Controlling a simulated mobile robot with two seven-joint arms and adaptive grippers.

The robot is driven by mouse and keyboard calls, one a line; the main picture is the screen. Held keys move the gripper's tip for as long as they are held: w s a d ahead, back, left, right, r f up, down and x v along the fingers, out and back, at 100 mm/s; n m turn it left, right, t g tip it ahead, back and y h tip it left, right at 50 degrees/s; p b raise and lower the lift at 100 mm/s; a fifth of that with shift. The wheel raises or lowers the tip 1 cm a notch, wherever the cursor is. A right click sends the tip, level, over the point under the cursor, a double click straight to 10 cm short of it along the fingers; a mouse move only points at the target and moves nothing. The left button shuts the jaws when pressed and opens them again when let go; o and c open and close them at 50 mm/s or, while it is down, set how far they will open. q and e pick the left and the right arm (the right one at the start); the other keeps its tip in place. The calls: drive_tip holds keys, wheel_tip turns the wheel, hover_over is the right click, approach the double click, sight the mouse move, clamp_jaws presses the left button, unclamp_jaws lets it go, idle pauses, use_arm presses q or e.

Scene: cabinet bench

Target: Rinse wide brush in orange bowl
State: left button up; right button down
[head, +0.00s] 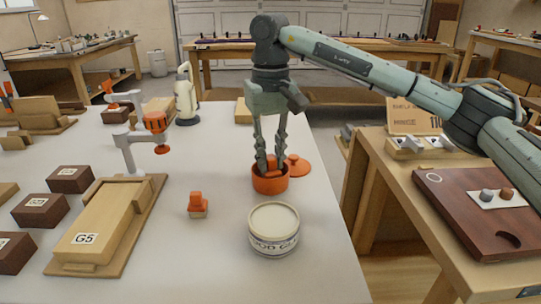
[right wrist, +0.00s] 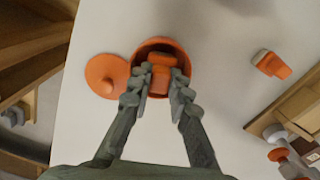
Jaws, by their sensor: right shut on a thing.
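The orange bowl (head: 270,185) stands on the white bench near its right edge; it also shows in the right wrist view (right wrist: 183,58). My right gripper (head: 270,166) points straight down over the bowl, fingertips at its mouth. It is shut on an orange-handled piece, which I take to be the wide brush (right wrist: 160,78). The brush is inside the bowl's rim, and its bristles are hidden. A second orange brush (head: 198,203) with a pale lower part stands apart on the bench, left of the bowl. My left gripper is in neither view.
An orange lid (head: 298,165) lies beside the bowl. A pale-topped can (head: 274,229) stands in front of it. A wooden G5 block (head: 98,235) sits on a tray at left, near dark boxes (head: 40,210). A side table holds a dark red board (head: 470,205).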

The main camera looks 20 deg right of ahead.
drive_tip(key=shift+r, duration=0.2)
drive_tip(key=shift+r+p, duration=1.5)
drive_tip(key=shift+r, duration=0.6)
idle(1.0)
drive_tip(key=shift+r+p, duration=0.9)
drive_tip(key=shift+r, duration=1.1)
